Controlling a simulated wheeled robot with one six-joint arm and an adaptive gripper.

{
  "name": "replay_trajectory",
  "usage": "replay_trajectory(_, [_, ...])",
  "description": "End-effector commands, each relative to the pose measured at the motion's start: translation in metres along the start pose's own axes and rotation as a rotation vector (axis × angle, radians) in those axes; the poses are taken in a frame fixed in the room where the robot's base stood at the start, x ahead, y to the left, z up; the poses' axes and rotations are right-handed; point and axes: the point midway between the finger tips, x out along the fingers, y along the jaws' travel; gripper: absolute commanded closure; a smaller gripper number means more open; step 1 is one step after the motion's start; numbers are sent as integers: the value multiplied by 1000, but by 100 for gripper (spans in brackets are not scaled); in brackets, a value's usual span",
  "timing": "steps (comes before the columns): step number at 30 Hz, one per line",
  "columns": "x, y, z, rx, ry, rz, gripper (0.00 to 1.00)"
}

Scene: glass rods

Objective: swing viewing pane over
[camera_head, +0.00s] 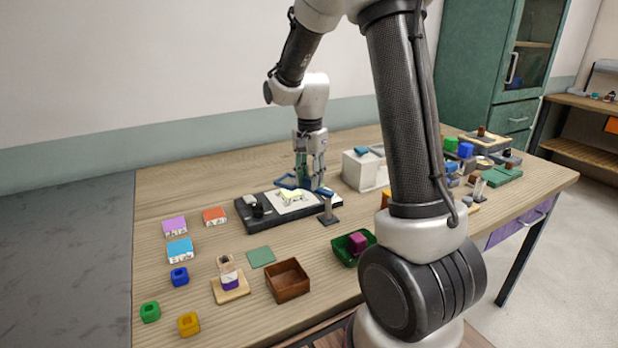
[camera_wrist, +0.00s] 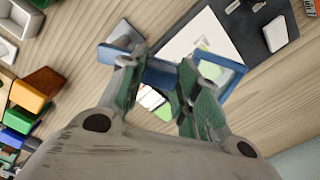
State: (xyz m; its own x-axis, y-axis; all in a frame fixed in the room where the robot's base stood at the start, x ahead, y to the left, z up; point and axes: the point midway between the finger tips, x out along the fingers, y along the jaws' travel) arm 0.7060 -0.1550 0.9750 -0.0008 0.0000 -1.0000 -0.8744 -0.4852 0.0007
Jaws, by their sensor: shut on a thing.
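The viewing pane is a blue frame (camera_head: 287,183), seen at the far side of a black board (camera_head: 277,218) in the head view. In the wrist view the blue frame (camera_wrist: 230,72) overlaps the edge of a white sheet (camera_wrist: 188,42). My gripper (camera_head: 311,180) is above the right end of the board. In the wrist view my gripper (camera_wrist: 160,82) has its two fingers on either side of a blue bar of the frame, shut on it. Pale green and yellow marks show on the white sheet (camera_head: 290,205). The pane's hinge is hard to make out.
A brown box (camera_head: 287,281) and a green tray (camera_head: 345,254) are in front. Coloured blocks lie at left; the back left table is clear.

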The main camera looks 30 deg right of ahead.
Motion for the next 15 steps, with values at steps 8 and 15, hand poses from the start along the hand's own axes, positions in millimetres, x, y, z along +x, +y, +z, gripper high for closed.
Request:
replay_trajectory(8, [-1,-1,-1,3,2,-3,100])
replay_trajectory(15, [-1,-1,-1,2,2,-3,46])
